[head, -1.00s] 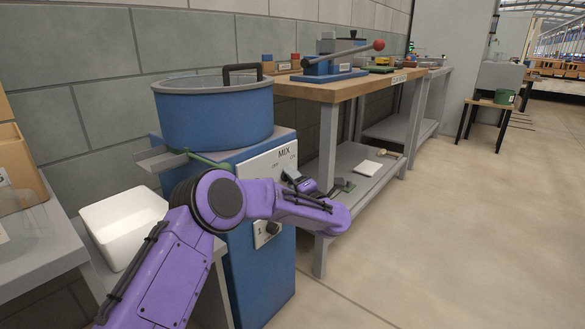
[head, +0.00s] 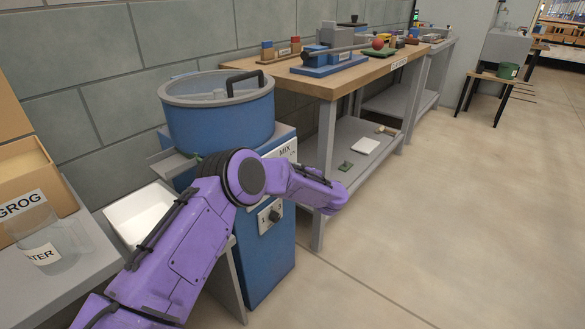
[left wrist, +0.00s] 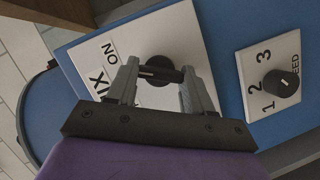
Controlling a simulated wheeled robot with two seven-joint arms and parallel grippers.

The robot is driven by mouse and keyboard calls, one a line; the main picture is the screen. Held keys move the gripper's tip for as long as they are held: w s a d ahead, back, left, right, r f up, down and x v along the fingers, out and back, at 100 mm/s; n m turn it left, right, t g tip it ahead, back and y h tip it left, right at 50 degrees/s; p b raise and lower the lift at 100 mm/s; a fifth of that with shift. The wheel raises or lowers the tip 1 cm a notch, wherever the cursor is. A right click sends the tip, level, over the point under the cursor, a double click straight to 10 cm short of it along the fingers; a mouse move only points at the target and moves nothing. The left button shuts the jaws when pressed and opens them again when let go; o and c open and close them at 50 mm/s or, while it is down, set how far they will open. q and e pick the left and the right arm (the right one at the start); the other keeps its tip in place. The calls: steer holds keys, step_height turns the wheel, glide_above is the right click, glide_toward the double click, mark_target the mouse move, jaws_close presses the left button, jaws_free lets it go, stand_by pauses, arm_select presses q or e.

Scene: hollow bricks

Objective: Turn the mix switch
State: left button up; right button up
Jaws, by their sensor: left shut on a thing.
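The blue mixer (head: 220,125) stands beside the wall with its drum on top. Its white MIX plate (head: 287,148) is mostly covered by my left arm in the head view. In the left wrist view, the MIX plate (left wrist: 158,27) carries the word ON and a black mix switch (left wrist: 160,66). My left gripper (left wrist: 161,75) is shut on this switch, one finger on each side. I cannot tell the switch's exact setting. The gripper itself is hidden behind my arm in the head view. My right gripper is not in view.
A speed knob (left wrist: 281,83) on its own plate is beside the MIX plate. A white tub (head: 140,215) and a bench with a GROG box (head: 30,180) are at the left. A wooden-topped workbench (head: 340,80) stands to the right. The floor at right is clear.

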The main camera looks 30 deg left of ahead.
arm_select(q)
steer(key=shift+m+p, duration=0.3)
stand_by(0.5)
steer(key=o, duration=1)
steer(key=shift+o, duration=0.2)
steer(key=p+v, duration=0.1)
steer(key=v, duration=0.9)
steer(key=shift+d+r+p, duration=0.2)
steer(key=shift+d+p, duration=0.1)
